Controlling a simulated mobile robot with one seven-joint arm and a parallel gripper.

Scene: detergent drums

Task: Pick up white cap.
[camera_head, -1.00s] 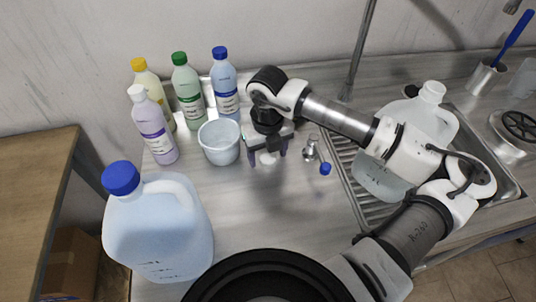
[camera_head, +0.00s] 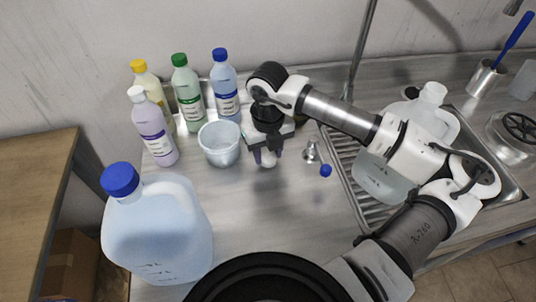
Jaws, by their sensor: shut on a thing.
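The loose white cap (camera_head: 268,161) is small and pale, low between the fingers of my gripper (camera_head: 267,155), right of the pale bucket. My gripper points down over the counter and is shut on the white cap. The fingers hide part of it. I cannot tell whether the cap still touches the counter.
A pale bucket (camera_head: 220,143) stands close left of my gripper. Several capped bottles, including a purple-labelled one (camera_head: 152,128), stand behind and left. A large blue-capped jug (camera_head: 158,230) is front left. A small blue-ended item (camera_head: 325,170) lies right, near the sink (camera_head: 350,192).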

